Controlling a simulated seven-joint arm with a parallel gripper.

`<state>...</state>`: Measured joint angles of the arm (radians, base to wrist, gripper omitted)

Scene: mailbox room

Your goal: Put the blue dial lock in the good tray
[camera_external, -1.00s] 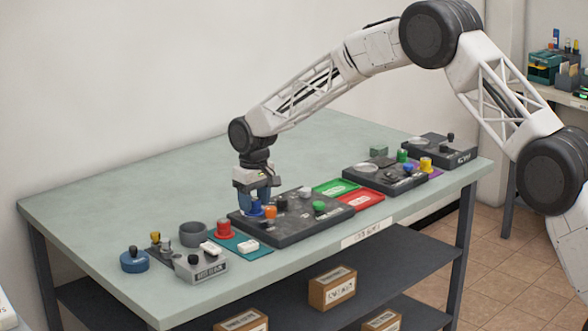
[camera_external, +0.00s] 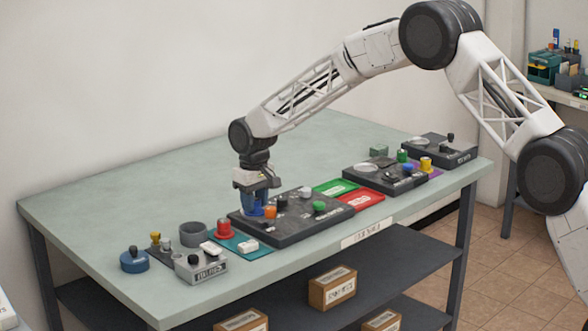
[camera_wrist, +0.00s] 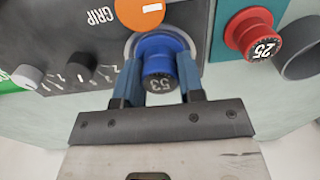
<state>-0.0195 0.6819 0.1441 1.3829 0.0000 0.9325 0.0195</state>
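The blue dial lock (camera_wrist: 161,62), marked 53, stands in a pale ring at the left corner of a dark panel (camera_external: 290,227). In the external view, the dial (camera_external: 252,211) is mostly hidden by my fingers. My gripper (camera_wrist: 158,75) points down, with one blue finger on each side of the dial. The fingers lie very close to its sides; whether they press on it is unclear. A green tray (camera_external: 335,187) lies behind the panel's right end, with a red tray (camera_external: 359,201) in front of it. The tray labels are too small to read.
An orange knob (camera_wrist: 139,12) marked GRIP is close beside the dial. A red dial (camera_wrist: 249,33) marked 25 and a grey cup (camera_external: 193,234) stand to the left in the external view. A second dark panel (camera_external: 372,177) with several knobs stands beyond the trays.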

